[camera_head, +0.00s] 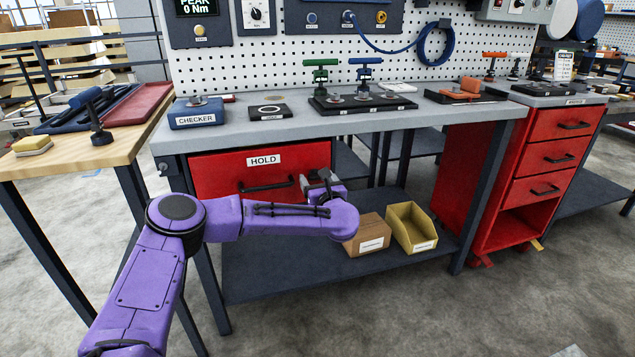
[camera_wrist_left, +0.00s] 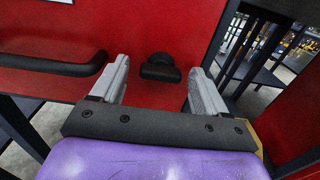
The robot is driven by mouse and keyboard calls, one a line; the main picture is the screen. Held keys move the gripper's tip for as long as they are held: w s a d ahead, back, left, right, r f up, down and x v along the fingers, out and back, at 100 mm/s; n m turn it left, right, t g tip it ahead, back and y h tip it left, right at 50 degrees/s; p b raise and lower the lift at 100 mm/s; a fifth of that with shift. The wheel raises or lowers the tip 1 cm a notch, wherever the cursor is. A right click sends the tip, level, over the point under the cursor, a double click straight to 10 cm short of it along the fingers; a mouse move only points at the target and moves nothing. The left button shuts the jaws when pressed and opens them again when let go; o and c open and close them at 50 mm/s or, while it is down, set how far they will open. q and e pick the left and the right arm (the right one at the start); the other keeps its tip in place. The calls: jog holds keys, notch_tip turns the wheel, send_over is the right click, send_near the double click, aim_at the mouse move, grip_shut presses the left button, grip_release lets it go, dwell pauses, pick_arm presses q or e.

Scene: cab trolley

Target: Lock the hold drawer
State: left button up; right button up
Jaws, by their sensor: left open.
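The red hold drawer (camera_head: 215,172) sits under the workbench top, with a white HOLD label (camera_head: 264,160) and a black bar handle (camera_head: 266,186). It looks closed. In the left wrist view the red drawer front (camera_wrist_left: 150,30) fills the back, with the handle (camera_wrist_left: 55,67) at the left. A small black lock knob (camera_wrist_left: 160,68) is on the front, right of the handle. My left gripper (camera_head: 322,183) is open at the right part of the drawer. In the left wrist view its fingers (camera_wrist_left: 156,82) stand either side of the knob, apart from it. My right gripper is not in view.
The workbench top (camera_head: 225,135) overhangs the drawer. A dark lower shelf (camera_head: 290,270) holds a cardboard box (camera_head: 368,236) and a yellow bin (camera_head: 410,228) below my left arm. A bench leg (camera_wrist_left: 222,40) stands close right of the gripper. A red cabinet (camera_head: 545,160) is further right.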

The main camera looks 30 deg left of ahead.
pick_arm(q)
jog(key=shift+w+a, duration=0.15)
jog(key=shift+a, duration=0.05)
jog(key=c, duration=1.1)
jog(key=shift+o, duration=0.2)
jog(key=shift+d, duration=0.1)
jog(key=shift+m, duration=0.3)
jog(key=m+p, duration=0.1)
jog(key=m, duration=0.2)
jog(key=shift+r+m+p, duration=0.15)
jog(key=shift+m+p, duration=0.15)
jog(key=shift+p, duration=0.05)
jog(key=m+p, duration=0.2)
jog(key=m, duration=0.2)
jog(key=m+p, duration=0.2)
jog(key=m, duration=0.3)
jog(key=m+p, duration=0.2)
jog(key=m, duration=0.2)
jog(key=shift+m, duration=0.4)
